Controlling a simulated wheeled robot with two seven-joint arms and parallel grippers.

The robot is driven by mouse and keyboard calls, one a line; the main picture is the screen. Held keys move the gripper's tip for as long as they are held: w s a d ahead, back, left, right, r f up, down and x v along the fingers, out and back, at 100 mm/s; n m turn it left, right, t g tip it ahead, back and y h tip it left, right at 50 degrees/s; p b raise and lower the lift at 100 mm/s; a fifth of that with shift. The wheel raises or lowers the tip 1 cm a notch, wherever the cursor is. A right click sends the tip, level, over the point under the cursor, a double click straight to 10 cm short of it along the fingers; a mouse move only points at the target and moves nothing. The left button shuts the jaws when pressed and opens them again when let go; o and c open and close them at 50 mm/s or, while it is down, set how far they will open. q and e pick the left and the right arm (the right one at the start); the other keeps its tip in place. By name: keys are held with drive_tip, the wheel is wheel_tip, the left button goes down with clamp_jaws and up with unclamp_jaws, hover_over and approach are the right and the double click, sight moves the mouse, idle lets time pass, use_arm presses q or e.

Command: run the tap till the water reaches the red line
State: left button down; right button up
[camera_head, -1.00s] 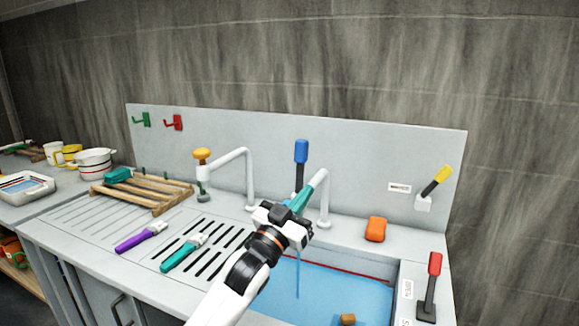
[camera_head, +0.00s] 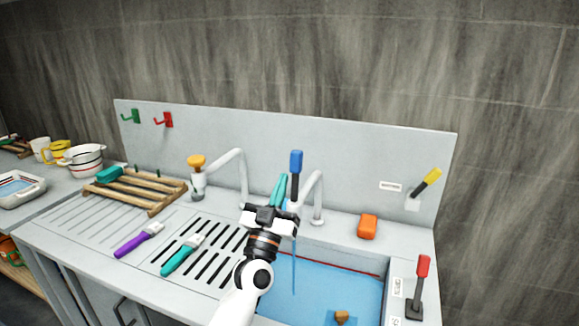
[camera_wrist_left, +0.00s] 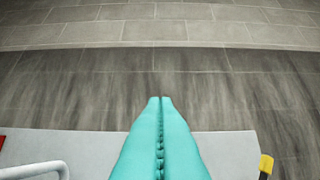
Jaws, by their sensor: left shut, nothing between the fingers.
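The sink basin holds blue water (camera_head: 335,292). A red line (camera_head: 345,267) runs along its back wall, and the water surface looks close below it. A thin stream (camera_head: 294,262) falls from the white spout (camera_head: 318,190) into the basin. In the left wrist view the closed fingertips (camera_wrist_left: 160,102) point at the wall, and the blue lever is not seen. My right gripper is not in view.
A second spout with an orange knob (camera_head: 196,162) stands left. A yellow lever (camera_head: 430,178), a red lever (camera_head: 422,268) and an orange block (camera_head: 368,226) are right. Brushes (camera_head: 183,255) lie on the drainer. A brown object (camera_head: 343,317) is in the basin.

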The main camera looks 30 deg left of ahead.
sight(294, 168)
use_arm(q)
drive_tip(key=w, duration=0.1)
drive_tip(key=w+a, duration=0.1)
drive_tip(key=w, duration=0.3)
drive_tip(key=shift+w+a+r, duration=0.1)
drive_tip(key=shift+a+r, duration=0.05)
drive_tip(key=shift+r, duration=0.1)
drive_tip(key=shift+r+p, duration=0.1)
drive_tip(key=shift+p, duration=0.2)
drive_tip(key=w+r+g+p, duration=0.1)
drive_tip(key=p, duration=0.4)
drive_tip(key=shift+a+p, duration=0.1)
drive_tip(key=shift+p, duration=0.2)
drive_tip(key=shift+w+a+f+b, duration=0.15)
drive_tip(key=shift+w+f+b, duration=0.05)
drive_tip(key=shift+w+b, duration=0.35)
drive_tip(key=shift+w+a+f+h, duration=0.15)
drive_tip(key=shift+w+h, duration=0.25)
drive_tip(key=shift+w, duration=0.4)
drive_tip(key=shift+s, duration=0.1)
